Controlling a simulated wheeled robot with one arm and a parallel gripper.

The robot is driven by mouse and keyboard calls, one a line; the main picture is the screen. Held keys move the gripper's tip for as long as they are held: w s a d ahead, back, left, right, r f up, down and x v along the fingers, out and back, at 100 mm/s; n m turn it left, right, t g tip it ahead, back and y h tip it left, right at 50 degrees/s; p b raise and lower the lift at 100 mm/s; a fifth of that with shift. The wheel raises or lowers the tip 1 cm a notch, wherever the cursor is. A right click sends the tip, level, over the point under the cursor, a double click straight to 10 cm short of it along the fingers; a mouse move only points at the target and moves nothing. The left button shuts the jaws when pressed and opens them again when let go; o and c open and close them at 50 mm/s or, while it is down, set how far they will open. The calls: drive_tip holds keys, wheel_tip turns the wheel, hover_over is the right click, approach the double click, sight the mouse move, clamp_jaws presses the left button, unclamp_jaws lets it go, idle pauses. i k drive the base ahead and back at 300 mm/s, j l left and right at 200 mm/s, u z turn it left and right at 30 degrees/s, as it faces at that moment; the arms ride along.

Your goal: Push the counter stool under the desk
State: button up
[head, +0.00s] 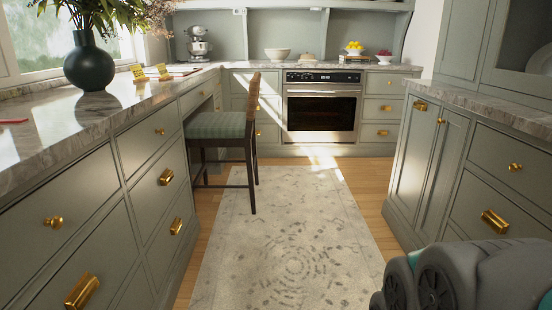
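The counter stool (220,125) has a green checked seat, dark wooden legs and a tan woven back on its right side. It stands upright at the left counter, with its back toward the aisle. The left part of its seat is at the opening of the desk (196,96), a lower gap between the drawer units. Its right legs stand on the rug. The inside of the gap is largely hidden by the stool and the drawers. A grey part of my own body shows at the bottom right. My gripper is not in view.
A patterned rug (290,240) covers the aisle and is clear in front. Drawer units (85,215) line the left, cabinets (430,160) the right. An oven (321,105) stands at the back. A dark vase (89,65) is on the left counter.

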sight(204, 130)
drive_tip(key=i, duration=2.05)
